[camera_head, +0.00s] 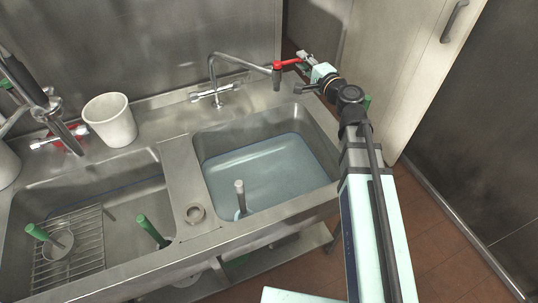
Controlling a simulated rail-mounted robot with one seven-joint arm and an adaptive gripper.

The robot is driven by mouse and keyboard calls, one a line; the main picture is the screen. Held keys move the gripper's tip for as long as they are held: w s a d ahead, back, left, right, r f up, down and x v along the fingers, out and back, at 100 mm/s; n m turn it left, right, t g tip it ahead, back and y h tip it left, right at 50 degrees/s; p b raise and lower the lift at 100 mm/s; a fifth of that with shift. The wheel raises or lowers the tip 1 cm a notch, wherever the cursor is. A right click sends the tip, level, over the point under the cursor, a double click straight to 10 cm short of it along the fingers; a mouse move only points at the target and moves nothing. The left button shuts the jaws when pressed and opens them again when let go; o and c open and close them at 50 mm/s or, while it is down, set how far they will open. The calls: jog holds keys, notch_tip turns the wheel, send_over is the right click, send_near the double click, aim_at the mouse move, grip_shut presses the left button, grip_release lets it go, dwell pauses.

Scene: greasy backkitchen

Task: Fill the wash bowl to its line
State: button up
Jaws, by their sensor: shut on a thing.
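The right sink bowl (322,153) holds bluish, still-looking water (265,172) that covers its floor and reaches part way up the walls. A grey upright pipe (239,190) stands in the water near the front. A spout (240,62) from the wall tap (216,95) swings out over the back right of this bowl. A red lever (287,63) sits at the spout's end. My gripper (304,61) is shut on the red lever's outer end. I see no clear water stream below the spout.
The left bowl (130,172) holds a wire rack (85,250), a strainer (58,245) and green-handled tools. A white bucket (110,120) stands on the back ledge beside a spray tap (65,135).

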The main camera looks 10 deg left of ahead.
jog(key=shift+s+d, duration=0.3)
jog(key=shift+s, duration=0.4)
jog(key=shift+s+d, duration=0.25)
jog(key=shift+s, duration=0.4)
jog(key=shift+w, duration=0.1)
dwell(2.6)
jog(key=shift+w, duration=0.1)
dwell(2.3)
jog(key=shift+w+a+b, duration=0.35)
jog(key=shift+w+b, duration=0.1)
jog(key=shift+w, duration=0.25)
jog(key=shift+w+a+b, duration=0.3)
jog(key=shift+w+b, duration=0.1)
jog(key=shift+w, duration=0.25)
jog(key=shift+w+a+r, duration=0.1)
jog(key=o, duration=1)
